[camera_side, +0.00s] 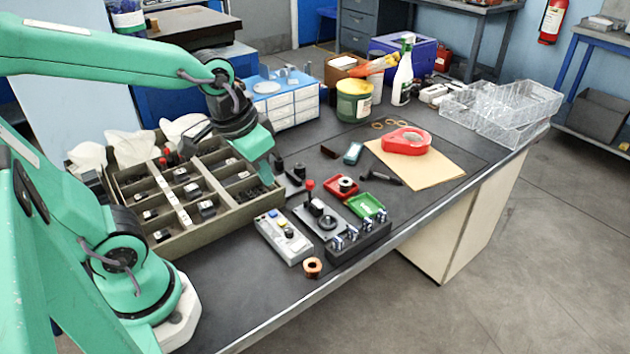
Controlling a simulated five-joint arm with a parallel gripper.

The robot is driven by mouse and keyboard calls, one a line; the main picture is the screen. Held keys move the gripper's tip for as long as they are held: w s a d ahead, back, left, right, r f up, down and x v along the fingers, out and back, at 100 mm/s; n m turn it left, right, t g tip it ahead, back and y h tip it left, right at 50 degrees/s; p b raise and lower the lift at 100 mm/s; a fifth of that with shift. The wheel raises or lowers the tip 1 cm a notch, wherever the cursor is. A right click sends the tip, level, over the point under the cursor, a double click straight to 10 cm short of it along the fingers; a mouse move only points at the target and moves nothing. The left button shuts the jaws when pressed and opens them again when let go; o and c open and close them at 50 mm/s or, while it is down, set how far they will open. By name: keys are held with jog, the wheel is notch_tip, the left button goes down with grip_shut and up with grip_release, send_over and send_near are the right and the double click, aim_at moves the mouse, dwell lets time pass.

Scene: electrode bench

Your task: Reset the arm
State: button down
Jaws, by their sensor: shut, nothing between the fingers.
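My gripper (266,168) hangs from my green arm over the right end of the divided wooden tray (225,232). Its green fingers point down and are shut with nothing visible between them. The fingertips are near the tray's right wall; I cannot tell their exact height above it. The tray's compartments hold several small black and metal parts. My wrist hides part of the tray's back right corner.
A grey control box (285,237), a copper-coloured ring (312,267) and a black holder (358,243) stand near the front edge. A red tape roll (405,141) lies on tan sheets (420,170). Clear bins (505,110) stand far right. A green tub (353,100) and white bottle (403,78) stand behind.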

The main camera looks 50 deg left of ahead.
jog(key=shift+s+a+r+t, duration=0.2)
jog(key=shift+s+r+t, duration=0.15)
jog(key=shift+s+r, duration=0.3)
jog(key=shift+s+a+r+t, duration=0.25)
jog(key=shift+s+r+t, duration=0.05)
jog(key=shift+s+r, duration=0.3)
jog(key=shift+s+a+r+t, duration=0.2)
jog(key=shift+s+r+t, duration=0.15)
jog(key=shift+s+r, duration=0.25)
